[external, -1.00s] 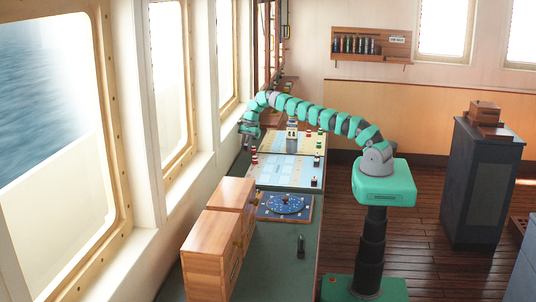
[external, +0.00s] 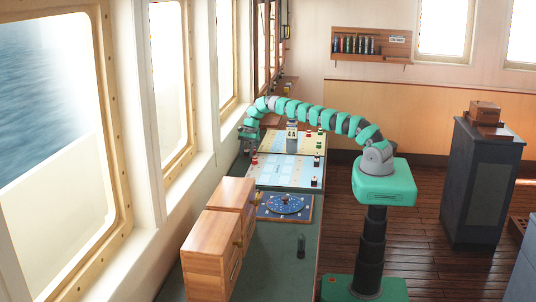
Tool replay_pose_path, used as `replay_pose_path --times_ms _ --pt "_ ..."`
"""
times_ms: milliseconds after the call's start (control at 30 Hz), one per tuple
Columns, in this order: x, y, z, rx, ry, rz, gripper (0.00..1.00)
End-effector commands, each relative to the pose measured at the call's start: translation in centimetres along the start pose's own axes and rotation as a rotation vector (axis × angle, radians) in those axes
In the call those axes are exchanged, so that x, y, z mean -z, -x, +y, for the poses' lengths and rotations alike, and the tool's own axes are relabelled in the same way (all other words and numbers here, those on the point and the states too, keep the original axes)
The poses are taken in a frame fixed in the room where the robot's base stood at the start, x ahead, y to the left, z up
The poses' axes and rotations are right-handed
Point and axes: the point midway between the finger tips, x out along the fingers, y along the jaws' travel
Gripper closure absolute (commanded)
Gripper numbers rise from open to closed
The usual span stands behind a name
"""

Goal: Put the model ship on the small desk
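My gripper (external: 248,134) is at the far left end of my outstretched arm, low over the window side of the long green counter (external: 275,262). It is small and dark in this view, and I cannot tell whether its fingers are open or hold anything. I cannot clearly make out the model ship. Several small red, dark and green pieces stand on the light chart boards (external: 287,172), too small to identify. A small white and grey tower-like piece (external: 292,135) stands upright on the boards, to the right of my gripper. I cannot tell which surface is the small desk.
Wooden cabinets (external: 212,255) stand at the counter's near left. A blue dial board (external: 285,206) and a small dark upright object (external: 301,246) are beside them. A dark cabinet (external: 482,185) with a wooden box (external: 485,112) on top stands at right. Open floor lies between it and my base.

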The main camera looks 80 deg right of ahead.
Motion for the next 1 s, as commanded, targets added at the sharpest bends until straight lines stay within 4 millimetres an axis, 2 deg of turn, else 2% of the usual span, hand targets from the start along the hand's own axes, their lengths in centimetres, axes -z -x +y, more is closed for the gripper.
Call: replay_pose_path --times_ms 267,1000 --pt "-0.1 0.9 0.0 -0.001 0.000 -0.001 0.52" --pt "-0.2 8.6 0.0 0.000 -0.001 0.001 0.52"
